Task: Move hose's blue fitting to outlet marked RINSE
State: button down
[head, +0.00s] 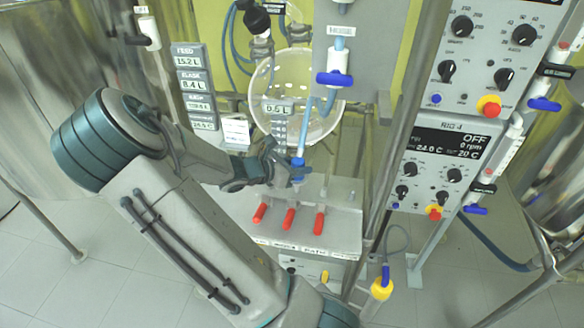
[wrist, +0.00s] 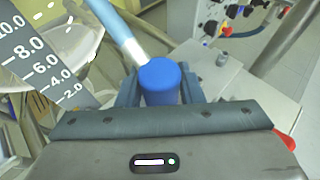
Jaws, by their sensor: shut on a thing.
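My gripper (head: 297,174) is shut on the blue fitting (head: 298,162) at the lower end of the hose. In the wrist view the blue fitting (wrist: 160,78) stands between the two fingers. The pale blue hose (head: 327,104) runs up from it to a white valve with a blue handle (head: 335,79). The gripper holds the fitting above the back of a grey outlet block (head: 343,222) with three red handles (head: 289,218). Labels run along the block's front edge, but I cannot surely read which one says RINSE.
A round clear vessel (head: 297,95) stands behind the gripper, with a level scale (wrist: 40,62) close on the left in the wrist view. A metal post (head: 392,140) and control panels (head: 440,160) stand to the right.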

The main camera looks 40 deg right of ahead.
aim_at(297, 179)
jog(key=shift+f+b, duration=2.05)
jog(key=shift+f, duration=0.4)
jog(key=c, duration=0.9)
grip_release()
jog(key=p+v, duration=0.1)
jog(key=v, duration=1.2)
jog(key=shift+a+r, duration=0.2)
jog(key=shift+a, duration=0.2)
